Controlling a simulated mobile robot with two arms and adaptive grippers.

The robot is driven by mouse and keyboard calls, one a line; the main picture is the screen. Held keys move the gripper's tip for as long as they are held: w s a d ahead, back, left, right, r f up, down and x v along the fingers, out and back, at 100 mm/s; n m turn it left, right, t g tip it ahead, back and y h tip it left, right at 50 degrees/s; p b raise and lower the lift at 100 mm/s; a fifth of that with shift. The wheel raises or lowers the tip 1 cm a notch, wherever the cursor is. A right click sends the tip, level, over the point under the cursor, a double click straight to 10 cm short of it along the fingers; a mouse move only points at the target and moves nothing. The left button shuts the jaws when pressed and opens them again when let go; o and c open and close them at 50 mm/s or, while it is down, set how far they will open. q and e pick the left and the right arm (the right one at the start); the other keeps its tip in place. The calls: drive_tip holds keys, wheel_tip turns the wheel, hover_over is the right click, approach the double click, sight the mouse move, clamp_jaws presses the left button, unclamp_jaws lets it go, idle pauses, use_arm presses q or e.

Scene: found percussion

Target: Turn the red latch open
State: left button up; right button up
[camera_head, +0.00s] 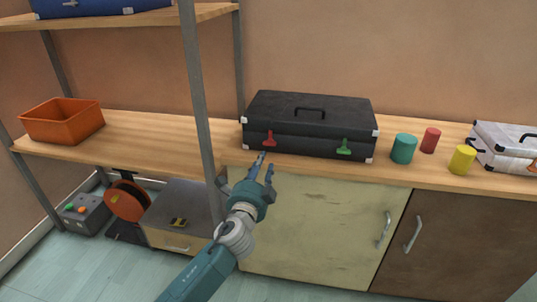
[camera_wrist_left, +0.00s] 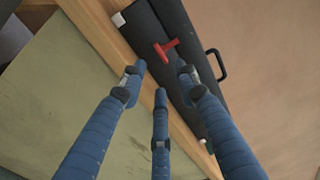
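A black case (camera_head: 311,120) with pale corner pieces lies shut on the wooden counter. The red latch (camera_head: 270,138) is on the left of its front face, and a green latch (camera_head: 344,147) is on the right. My left gripper (camera_head: 264,167) is just in front of and below the red latch, with its fingers spread and empty. In the left wrist view the red latch (camera_wrist_left: 165,49) shows as a T shape beyond the three blue fingers (camera_wrist_left: 160,85), apart from them. The green latch does not show clearly there. My right gripper is not in view.
The counter (camera_head: 150,132) continues left with an orange bin (camera_head: 62,120); a shelf post (camera_head: 197,100) stands left of my gripper. Green (camera_head: 403,148), red (camera_head: 430,140) and yellow (camera_head: 462,159) cylinders and a silver case (camera_head: 500,150) stand right. Cabinet doors (camera_head: 310,220) are below.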

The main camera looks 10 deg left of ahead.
sight(270, 143)
use_arm(q)
drive_tip(key=w+b, duration=0.2)
drive_tip(key=w, duration=0.7)
drive_tip(key=shift+w+f, duration=0.15)
drive_tip(key=shift+w, duration=0.55)
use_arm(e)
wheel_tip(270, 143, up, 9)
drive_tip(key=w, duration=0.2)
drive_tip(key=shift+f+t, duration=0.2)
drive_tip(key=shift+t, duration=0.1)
use_arm(q)
clamp_jaws()
